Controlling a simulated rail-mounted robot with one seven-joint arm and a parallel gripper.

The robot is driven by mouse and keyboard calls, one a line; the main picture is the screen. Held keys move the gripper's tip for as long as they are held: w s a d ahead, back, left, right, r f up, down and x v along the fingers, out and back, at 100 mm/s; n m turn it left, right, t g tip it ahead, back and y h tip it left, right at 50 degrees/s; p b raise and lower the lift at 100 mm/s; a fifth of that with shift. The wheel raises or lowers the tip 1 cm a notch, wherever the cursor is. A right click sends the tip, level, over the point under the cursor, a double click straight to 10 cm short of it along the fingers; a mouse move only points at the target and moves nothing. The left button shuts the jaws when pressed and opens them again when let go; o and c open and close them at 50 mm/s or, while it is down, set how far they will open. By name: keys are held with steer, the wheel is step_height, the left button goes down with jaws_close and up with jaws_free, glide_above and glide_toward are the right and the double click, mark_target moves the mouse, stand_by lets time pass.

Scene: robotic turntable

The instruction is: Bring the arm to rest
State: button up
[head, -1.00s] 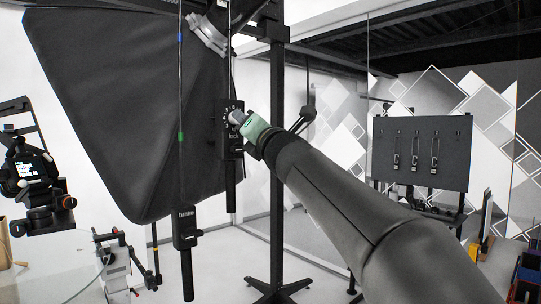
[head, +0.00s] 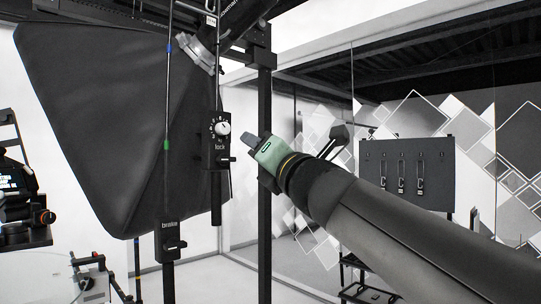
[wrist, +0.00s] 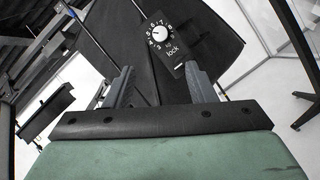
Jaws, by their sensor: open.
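My gripper (head: 249,139) is at the end of my dark arm, which reaches in from the lower right in the head view. Its green body (head: 270,155) points up and left. In the wrist view my gripper (wrist: 161,84) is open, its two grey fingers apart with nothing between them. A black lock box (head: 216,152) with a white numbered dial (head: 222,128) hangs just left of the fingertips. In the wrist view the dial (wrist: 156,31) shows beyond the gap between the fingers, and the fingers do not grip it.
A large black softbox (head: 105,130) hangs at the left. A brake box (head: 170,240) hangs below it on a rod. A black upright post (head: 265,220) stands behind my gripper. A dark tool panel (head: 405,175) stands further back on the right.

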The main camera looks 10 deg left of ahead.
steer(key=w+d+f+m+g+h, duration=0.1)
steer(key=d+f+m+h, duration=0.3)
steer(key=d+f+m, duration=0.45)
steer(key=w+d+f+m+g+h, duration=0.1)
steer(key=d+f+m+h, duration=0.4)
steer(key=f, duration=0.6)
steer(key=w+d+f+m+g+h, duration=0.1)
steer(key=d+f+m+h, duration=0.35)
steer(key=f+m, duration=0.45)
steer(key=s+d+f+m+g, duration=0.2)
steer(key=s+f+m+g, duration=0.2)
steer(key=s+f, duration=0.5)
steer(key=s+d+f+m+g, duration=0.3)
steer(key=s+f+m+g, duration=0.1)
steer(key=s+f, duration=0.5)
steer(key=s+d+f+m+g, duration=0.3)
steer(key=s+f+m, duration=0.3)
steer(key=s+f, duration=0.3)
steer(key=shift+d+f+g+h, duration=0.25)
steer(key=shift+g+h, duration=0.2)
steer(key=shift+g, duration=0.45)
steer(key=shift+r+m, duration=0.1)
steer(key=shift+m, duration=0.15)
